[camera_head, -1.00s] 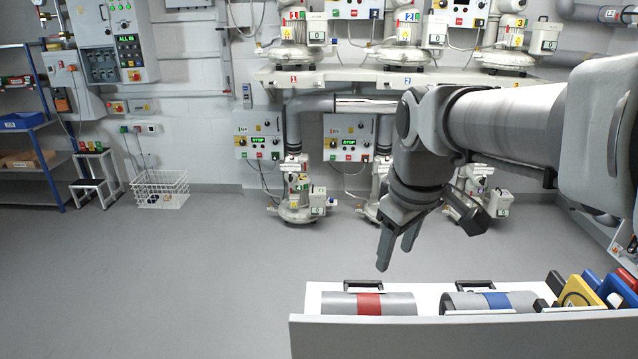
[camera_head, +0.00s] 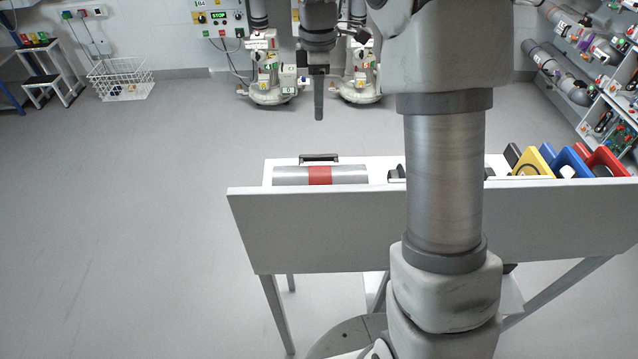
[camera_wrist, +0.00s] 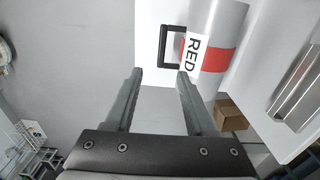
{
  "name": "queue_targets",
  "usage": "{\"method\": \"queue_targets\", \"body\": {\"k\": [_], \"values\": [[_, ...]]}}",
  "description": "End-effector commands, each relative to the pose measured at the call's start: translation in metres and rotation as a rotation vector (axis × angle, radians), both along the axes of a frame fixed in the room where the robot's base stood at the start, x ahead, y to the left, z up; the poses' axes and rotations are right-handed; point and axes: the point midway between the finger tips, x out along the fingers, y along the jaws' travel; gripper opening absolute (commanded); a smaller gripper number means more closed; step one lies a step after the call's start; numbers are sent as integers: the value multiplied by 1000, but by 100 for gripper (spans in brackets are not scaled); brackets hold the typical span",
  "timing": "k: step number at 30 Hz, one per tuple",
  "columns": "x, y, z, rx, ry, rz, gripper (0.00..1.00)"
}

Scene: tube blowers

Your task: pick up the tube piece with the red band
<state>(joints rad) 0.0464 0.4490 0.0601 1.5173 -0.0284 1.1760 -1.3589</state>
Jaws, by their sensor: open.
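The tube piece with the red band (camera_head: 319,175) is a grey cylinder lying on a white table (camera_head: 330,225), near its left end. In the wrist view the tube piece (camera_wrist: 222,45) is at the top, with a white label reading RED and a black handle beside it. My gripper (camera_head: 318,115) hangs pointing down above the tube's far side in the head view, seen edge-on. In the wrist view my gripper (camera_wrist: 160,75) is open with nothing between its two fingers. The handle and the tube lie beyond the fingertips, apart from them.
Yellow, blue and red holders (camera_head: 570,162) stand at the table's right end. My arm hides the table's middle, where the blue-banded tube mostly is. White blower units (camera_head: 270,80) stand by the back wall. The floor left of the table is clear.

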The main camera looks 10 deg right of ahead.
Motion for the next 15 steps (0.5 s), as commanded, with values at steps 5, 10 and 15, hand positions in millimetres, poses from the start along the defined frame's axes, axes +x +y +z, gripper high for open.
{"method": "queue_targets", "body": {"k": [5,10,15], "values": [[-2,0,-38,0,7,-1,55],[-2,1,-75,0,5,-2,55],[-1,1,-104,0,3,-3,55]]}}
